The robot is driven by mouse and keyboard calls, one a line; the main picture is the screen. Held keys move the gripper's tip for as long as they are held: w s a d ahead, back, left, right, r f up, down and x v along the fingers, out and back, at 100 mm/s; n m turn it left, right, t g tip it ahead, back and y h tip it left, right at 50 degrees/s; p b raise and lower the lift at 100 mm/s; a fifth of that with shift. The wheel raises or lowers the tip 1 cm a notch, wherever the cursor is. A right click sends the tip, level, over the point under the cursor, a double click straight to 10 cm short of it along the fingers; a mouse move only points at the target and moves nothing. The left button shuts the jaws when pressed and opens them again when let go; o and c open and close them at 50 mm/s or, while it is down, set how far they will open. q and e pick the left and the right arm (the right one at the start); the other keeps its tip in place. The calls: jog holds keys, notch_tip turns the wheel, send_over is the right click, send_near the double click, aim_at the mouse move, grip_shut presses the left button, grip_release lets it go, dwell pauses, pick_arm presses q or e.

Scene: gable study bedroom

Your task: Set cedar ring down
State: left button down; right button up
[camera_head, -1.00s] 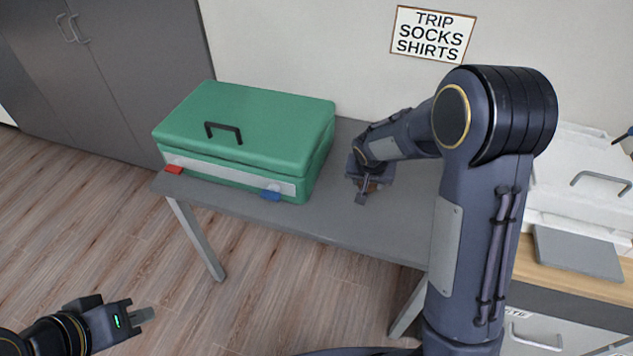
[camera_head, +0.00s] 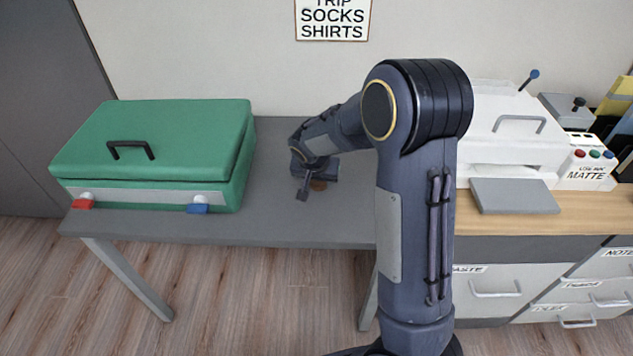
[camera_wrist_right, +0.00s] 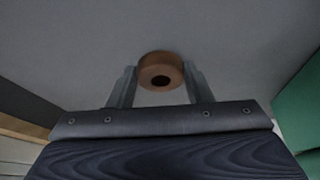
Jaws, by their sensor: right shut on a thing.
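The cedar ring (camera_wrist_right: 147,70) is a brown ring with a dark round hole, between the two fingertips in the right wrist view. My right gripper (camera_wrist_right: 161,74) is shut on it. In the head view the right gripper (camera_head: 310,187) points down over the grey table (camera_head: 270,222), right of the green case. The ring (camera_head: 318,185) shows there as a small brown patch, partly hidden by the gripper. I cannot tell whether the ring touches the table top. My left gripper is out of view.
A closed green case (camera_head: 160,140) with a black handle and red and blue latches fills the table's left part. A white press-like machine (camera_head: 512,130) stands on the wooden counter at right. Grey table surface is clear between case and gripper. A wall sign (camera_head: 333,18) hangs behind.

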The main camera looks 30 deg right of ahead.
jog(key=shift+f, duration=0.35)
jog(key=shift+f, duration=0.1)
jog(key=o, duration=1)
jog(key=shift+a+r, duration=0.1)
jog(key=shift+r, duration=0.3)
jog(key=p+v, duration=0.2)
jog(key=v, duration=0.9)
jog(key=s+a+r+n+y, duration=0.1)
jog(key=s+a+n+y, duration=0.1)
jog(key=s, duration=0.6)
jog(key=s+a+r+n+t+y, duration=0.1)
jog(key=s+a+n+y, duration=0.1)
jog(key=s, duration=0.6)
jog(key=s+a+r+n+t+y, duration=0.1)
jog(key=s+a, duration=0.3)
jog(key=s, duration=0.5)
jog(key=shift+a+r+n+y, duration=0.2)
jog(key=shift+r+n+y, duration=0.05)
jog(key=shift+n+y, duration=0.55)
